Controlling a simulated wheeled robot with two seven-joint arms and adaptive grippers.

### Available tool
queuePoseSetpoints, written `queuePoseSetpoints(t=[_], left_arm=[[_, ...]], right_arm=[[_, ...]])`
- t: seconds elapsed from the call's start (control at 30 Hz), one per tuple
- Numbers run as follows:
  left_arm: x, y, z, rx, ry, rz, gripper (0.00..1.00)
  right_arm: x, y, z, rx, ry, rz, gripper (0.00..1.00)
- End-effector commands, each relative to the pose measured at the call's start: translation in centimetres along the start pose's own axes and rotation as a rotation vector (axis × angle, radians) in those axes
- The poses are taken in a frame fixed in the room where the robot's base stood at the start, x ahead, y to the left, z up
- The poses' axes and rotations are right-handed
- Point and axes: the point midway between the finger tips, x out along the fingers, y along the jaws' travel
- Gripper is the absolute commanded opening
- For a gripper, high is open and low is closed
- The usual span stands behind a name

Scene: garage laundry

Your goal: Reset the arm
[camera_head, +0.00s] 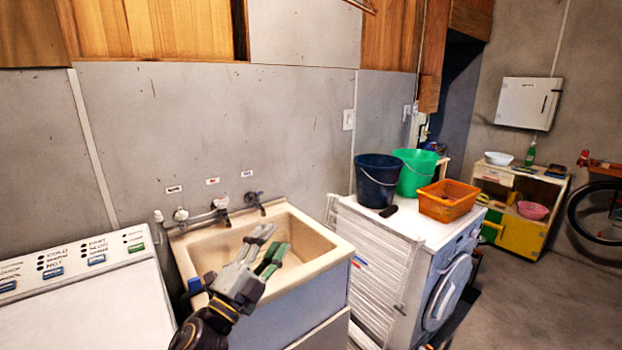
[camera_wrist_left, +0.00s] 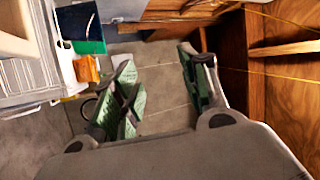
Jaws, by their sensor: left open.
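My left gripper (camera_head: 266,252) comes in from the bottom of the head view and hangs over the front part of the beige sink (camera_head: 338,245). Its two fingers are apart and nothing is between them. In the left wrist view the open gripper (camera_wrist_left: 160,85) shows green inner pads with a clear gap between them. My right gripper is not in either view.
A white washer (camera_head: 85,300) stands left of the sink. A front-loading machine (camera_head: 450,265) on the right carries a dark blue bucket (camera_head: 377,182), a green bucket (camera_head: 414,172) and an orange basket (camera_head: 449,202). The floor (camera_head: 560,305) at the right is clear.

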Motion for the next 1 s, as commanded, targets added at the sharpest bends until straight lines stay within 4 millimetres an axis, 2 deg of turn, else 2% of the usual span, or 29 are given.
queuePoseSetpoints(t=[0.27,0.5,0.73,1.0], left_arm=[[-3.6,2.9,6.0,-0.240,-0.323,0.060,0.44],[-8.5,6.8,10.2,-0.429,-0.599,0.142,0.44],[-14.6,11.1,12.6,-0.599,-0.860,0.247,0.44],[-22.5,15.7,12.9,-0.773,-1.140,0.388,0.44]], right_arm=[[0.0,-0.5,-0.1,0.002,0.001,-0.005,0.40],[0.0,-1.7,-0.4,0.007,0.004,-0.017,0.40],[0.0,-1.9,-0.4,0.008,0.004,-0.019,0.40],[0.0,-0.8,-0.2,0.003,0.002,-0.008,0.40]])
